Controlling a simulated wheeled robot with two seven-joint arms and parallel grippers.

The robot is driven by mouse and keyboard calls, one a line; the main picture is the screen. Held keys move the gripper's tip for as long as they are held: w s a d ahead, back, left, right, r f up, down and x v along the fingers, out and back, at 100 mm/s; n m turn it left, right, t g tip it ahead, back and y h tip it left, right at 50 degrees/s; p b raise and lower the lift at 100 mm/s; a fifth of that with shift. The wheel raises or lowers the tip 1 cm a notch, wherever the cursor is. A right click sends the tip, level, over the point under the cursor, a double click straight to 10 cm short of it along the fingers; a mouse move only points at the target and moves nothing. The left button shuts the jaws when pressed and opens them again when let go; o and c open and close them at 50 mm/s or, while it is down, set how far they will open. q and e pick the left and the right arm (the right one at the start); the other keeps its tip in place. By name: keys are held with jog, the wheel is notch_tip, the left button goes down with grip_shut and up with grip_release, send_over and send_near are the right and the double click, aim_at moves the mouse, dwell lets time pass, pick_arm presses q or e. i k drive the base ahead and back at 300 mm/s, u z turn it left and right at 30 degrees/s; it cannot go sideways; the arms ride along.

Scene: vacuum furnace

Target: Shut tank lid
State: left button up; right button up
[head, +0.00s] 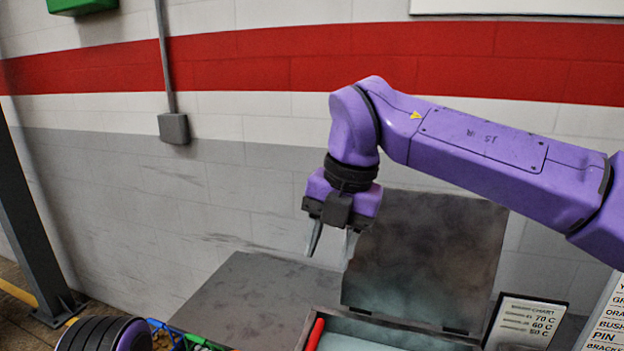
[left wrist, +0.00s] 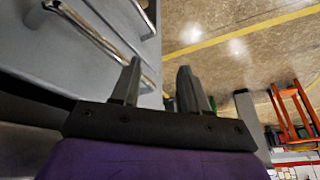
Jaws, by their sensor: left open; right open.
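The tank (head: 330,318) is a grey box at the bottom of the head view, holding a pale blue-green surface. Its dark grey lid (head: 430,262) stands open, raised at the tank's back edge near the wall. My right gripper (head: 332,246) points down, open and empty, beside the lid's upper left edge in the picture. I cannot tell how far it is from the lid in depth. My left gripper (left wrist: 157,72) is open and empty in the left wrist view, beside a grey cabinet front (left wrist: 75,55). The tank's front is cut off by the frame.
A red bar-like thing (head: 316,334) is at the tank's left side. A temperature chart (head: 525,322) stands right of the tank. The grey bench top (head: 245,300) is clear on the left. The cabinet has chrome handles (left wrist: 95,38). An orange frame (left wrist: 290,105) stands on the floor.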

aim_at(426, 256)
jog(key=k, duration=1.5)
